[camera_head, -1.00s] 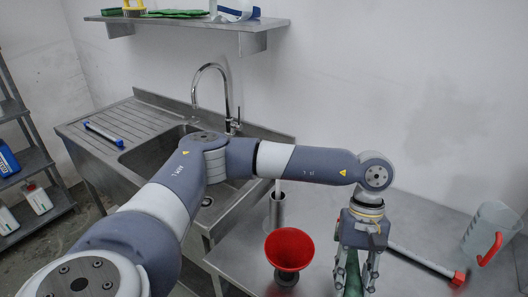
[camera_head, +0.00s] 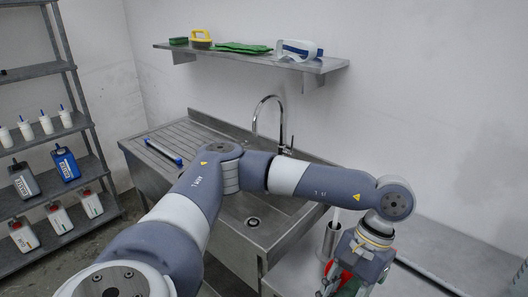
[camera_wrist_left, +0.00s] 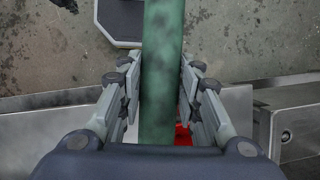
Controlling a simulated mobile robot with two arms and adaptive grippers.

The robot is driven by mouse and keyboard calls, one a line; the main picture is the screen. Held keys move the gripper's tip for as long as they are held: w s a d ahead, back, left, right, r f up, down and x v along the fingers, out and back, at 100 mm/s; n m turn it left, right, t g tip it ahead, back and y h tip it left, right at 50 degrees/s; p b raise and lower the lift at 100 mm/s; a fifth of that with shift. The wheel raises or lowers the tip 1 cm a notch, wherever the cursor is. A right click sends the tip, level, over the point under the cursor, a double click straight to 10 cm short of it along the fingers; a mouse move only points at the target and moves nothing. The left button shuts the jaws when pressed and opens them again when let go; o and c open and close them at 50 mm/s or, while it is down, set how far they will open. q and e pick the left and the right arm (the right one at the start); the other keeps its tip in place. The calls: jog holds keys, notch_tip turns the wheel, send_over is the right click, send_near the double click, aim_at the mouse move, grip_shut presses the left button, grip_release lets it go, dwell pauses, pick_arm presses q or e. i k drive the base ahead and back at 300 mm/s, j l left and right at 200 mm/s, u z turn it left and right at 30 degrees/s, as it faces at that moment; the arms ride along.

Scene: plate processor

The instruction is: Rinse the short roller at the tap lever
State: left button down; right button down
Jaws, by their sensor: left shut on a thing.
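My left gripper (camera_head: 342,286) is low in the head view, right of centre. In the left wrist view its fingers are shut on a dull green cylinder (camera_wrist_left: 162,70), which looks like the roller. The cylinder runs from the top edge down between the fingers, and its ends are hidden. The tall curved tap (camera_head: 267,98) stands at the back of the sink (camera_head: 235,209), with its lever (camera_head: 287,149) at the base. The gripper is in front of the tap, to its right and well apart from it. My right gripper is not in view.
A red funnel (camera_head: 334,268) is partly hidden behind my left gripper, beside a steel cylinder (camera_head: 330,240). A wall shelf (camera_head: 250,60) is above the sink. A rack (camera_head: 60,135) with bottles stands left.

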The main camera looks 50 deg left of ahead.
aim_at(292, 153)
jog(key=k+j, duration=0.1)
jog(key=j, duration=0.75)
jog(key=j+u, duration=0.15)
jog(key=j, duration=0.75)
jog(key=i+j+u, duration=0.1)
jog(key=i+j, duration=0.4)
jog(key=i, duration=0.05)
